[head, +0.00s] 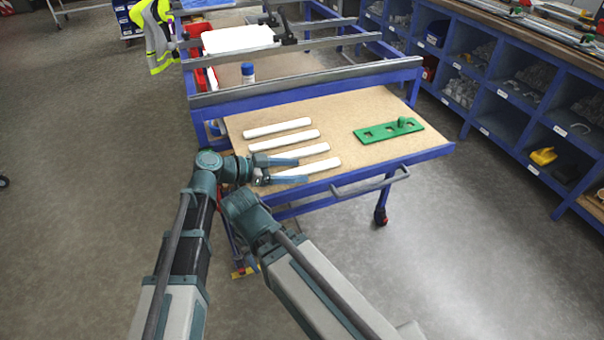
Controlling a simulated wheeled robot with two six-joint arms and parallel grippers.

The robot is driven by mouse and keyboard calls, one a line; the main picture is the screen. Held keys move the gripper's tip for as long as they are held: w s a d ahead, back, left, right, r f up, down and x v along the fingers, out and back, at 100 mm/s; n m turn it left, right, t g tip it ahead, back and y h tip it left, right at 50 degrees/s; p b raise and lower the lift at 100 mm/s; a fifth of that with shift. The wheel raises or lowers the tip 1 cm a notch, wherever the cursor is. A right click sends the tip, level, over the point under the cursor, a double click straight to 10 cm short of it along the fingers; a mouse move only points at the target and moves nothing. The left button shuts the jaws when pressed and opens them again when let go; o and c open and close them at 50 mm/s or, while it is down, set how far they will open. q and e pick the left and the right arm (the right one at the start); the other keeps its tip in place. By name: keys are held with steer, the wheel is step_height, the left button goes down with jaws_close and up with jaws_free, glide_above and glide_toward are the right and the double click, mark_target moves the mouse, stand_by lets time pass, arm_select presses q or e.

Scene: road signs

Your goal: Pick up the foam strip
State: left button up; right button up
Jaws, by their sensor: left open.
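Several white foam strips lie side by side on the light brown top of the cart: a far one (277,128), a second (284,140), a third (306,152) and the nearest one (312,168). My left gripper (302,170) reaches in from the left at the left end of the nearest strip. Its two blue-grey fingers are apart, one on each side of that strip. I cannot tell whether they touch it. The fingers hide part of the third strip's left end. My right arm comes up from the bottom, but its gripper does not show.
A green plate with holes and a knob (388,131) lies on the right of the cart top (350,105). A blue-capped bottle (248,73) stands behind the rear rail. A handle (370,181) sticks out at the front. Blue shelving (500,95) lines the right.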

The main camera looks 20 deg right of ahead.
arm_select(q)
jaws_close()
steer(key=shift+r, duration=0.1)
stand_by(0.4)
step_height(320, 180, up, 10)
steer(key=p, duration=1)
steer(key=shift+r, duration=0.1)
step_height(320, 180, up, 9)
steer(key=p, duration=0.9)
glide_above(292, 172)
steer(key=shift+f, duration=0.3)
